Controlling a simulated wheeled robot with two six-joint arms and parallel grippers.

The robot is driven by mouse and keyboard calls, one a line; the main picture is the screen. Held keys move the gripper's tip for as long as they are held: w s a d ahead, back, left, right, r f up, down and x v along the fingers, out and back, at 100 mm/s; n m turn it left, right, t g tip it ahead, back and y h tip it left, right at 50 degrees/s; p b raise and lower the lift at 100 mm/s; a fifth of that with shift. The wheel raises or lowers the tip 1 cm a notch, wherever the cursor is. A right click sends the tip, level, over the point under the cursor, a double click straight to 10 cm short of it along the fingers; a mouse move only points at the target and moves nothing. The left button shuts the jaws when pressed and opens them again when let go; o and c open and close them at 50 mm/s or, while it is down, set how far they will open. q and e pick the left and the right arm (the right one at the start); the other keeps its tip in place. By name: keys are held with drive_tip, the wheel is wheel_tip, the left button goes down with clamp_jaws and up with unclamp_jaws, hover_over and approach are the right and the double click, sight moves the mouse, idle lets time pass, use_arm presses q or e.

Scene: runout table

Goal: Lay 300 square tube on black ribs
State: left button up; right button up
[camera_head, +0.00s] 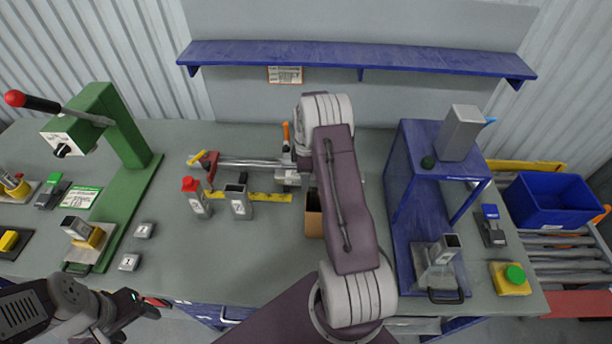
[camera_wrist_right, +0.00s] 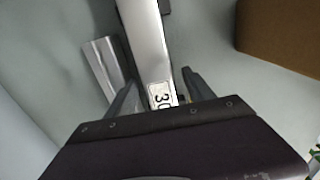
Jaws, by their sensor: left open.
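A pale square tube (camera_wrist_right: 150,45) with a white label reading "30", the rest cut off, shows in the right wrist view. My right gripper (camera_wrist_right: 160,80) has one finger on each side of it, with a narrow gap on both sides. In the head view my right arm covers the middle of the bench, and its gripper and this tube are hidden. I cannot make out the black ribs; only a small dark piece shows at the top of the right wrist view. My left gripper (camera_head: 150,306) is open and empty off the bench's front left edge.
A cardboard box (camera_head: 313,214) is beside the arm. A green press (camera_head: 128,150) stands left, a blue stand (camera_head: 410,190) right. The front left-centre bench is clear.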

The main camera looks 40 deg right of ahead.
wheel_tip(320, 180, up, 9)
drive_tip(key=shift+r+b, duration=0.1)
drive_tip(key=shift+b, duration=0.6)
